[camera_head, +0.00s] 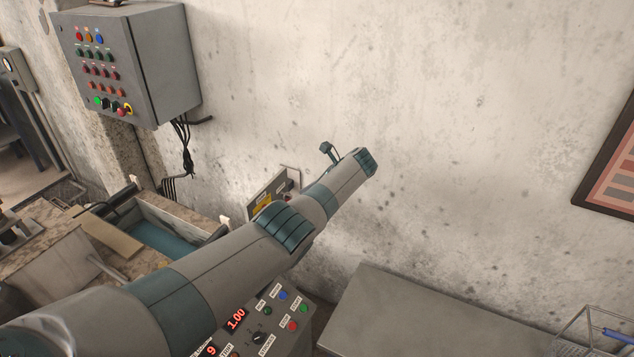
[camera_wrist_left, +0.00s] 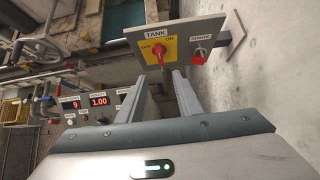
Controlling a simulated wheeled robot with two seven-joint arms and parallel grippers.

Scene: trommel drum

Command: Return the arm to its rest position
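My left arm (camera_head: 215,275) reaches from the lower left across the head view towards the wall. My left gripper (camera_wrist_left: 160,78) shows in the left wrist view with its two fingers apart and nothing between them. The fingers point at a grey switch box (camera_wrist_left: 215,38) on the wall, just short of it. The box has a red knob on a yellow TANK plate (camera_wrist_left: 163,48) and a red SPARE switch (camera_wrist_left: 199,55). My right gripper is not in view.
A control panel (camera_head: 268,325) with red digits and buttons stands below my arm. A grey cabinet (camera_head: 150,65) hangs on the wall at upper left. A water tank (camera_head: 165,238) lies at left, a grey flat surface (camera_head: 410,320) and wire basket (camera_head: 590,325) at lower right.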

